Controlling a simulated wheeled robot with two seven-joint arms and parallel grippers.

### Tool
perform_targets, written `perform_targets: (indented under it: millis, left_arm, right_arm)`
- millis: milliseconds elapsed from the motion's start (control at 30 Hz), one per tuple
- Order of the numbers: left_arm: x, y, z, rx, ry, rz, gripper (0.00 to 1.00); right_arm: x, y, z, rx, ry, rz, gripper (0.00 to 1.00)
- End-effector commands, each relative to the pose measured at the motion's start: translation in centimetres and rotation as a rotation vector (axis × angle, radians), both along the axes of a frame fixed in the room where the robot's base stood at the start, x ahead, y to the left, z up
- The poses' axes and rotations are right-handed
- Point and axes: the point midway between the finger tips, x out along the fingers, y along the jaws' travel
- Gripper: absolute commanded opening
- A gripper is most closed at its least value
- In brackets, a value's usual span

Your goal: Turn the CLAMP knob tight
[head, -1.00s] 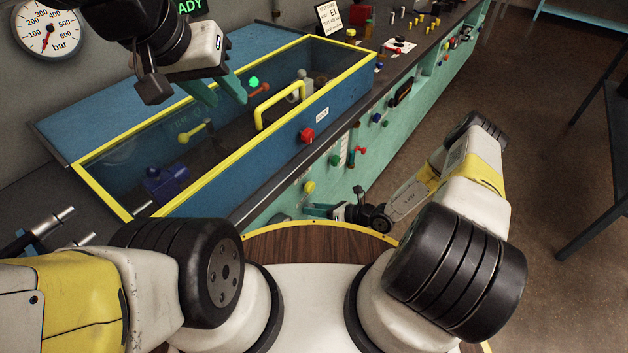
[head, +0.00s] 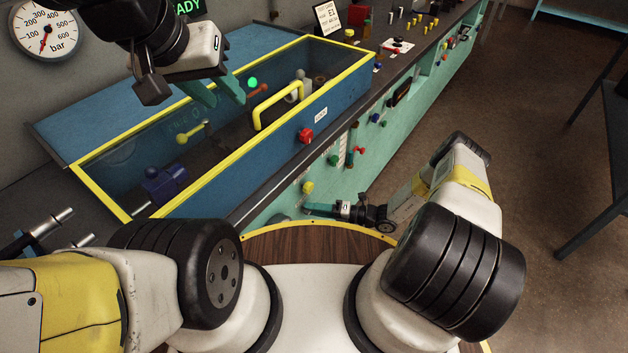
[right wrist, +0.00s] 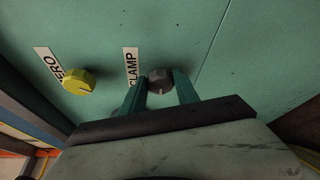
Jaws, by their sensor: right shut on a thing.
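The CLAMP knob (right wrist: 160,80) is dark and round with a pale pointer line, on the teal panel beside its white CLAMP label (right wrist: 131,67). In the right wrist view my right gripper (right wrist: 161,84) has one finger on each side of the knob and is shut on it. In the head view my right gripper (head: 318,210) is low at the panel's front, and I cannot make out the knob there. My left gripper (head: 228,98) hangs over the blue box, its teal fingers apart and empty.
A yellow ZERO knob (right wrist: 79,81) is left of the CLAMP knob. A blue box (head: 228,172) with a yellow-edged clear lid and yellow handle (head: 276,103) stands on the bench. A red knob (head: 306,136) is on its front. Open floor (head: 530,140) lies to the right.

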Motion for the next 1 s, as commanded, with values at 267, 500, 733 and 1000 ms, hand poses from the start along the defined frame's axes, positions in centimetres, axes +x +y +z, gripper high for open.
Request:
perform_targets:
  millis: [267,500,733,1000]
  left_arm:
    - [0.0,0.0,0.0,0.0,0.0,0.0,0.36]
    - [0.0,0.0,0.0,0.0,0.0,0.0,0.36]
    - [0.0,0.0,0.0,0.0,0.0,0.0,0.36]
    - [0.0,0.0,0.0,0.0,0.0,0.0,0.36]
  right_arm:
    - [0.16,-0.16,-0.09,0.028,0.041,-0.004,0.0]
    - [0.18,-0.16,-0.09,0.031,0.046,-0.005,0.0]
    - [0.18,-0.15,-0.08,0.031,0.046,-0.005,0.51]
    - [0.1,-0.06,-0.07,0.032,0.045,-0.002,0.59]
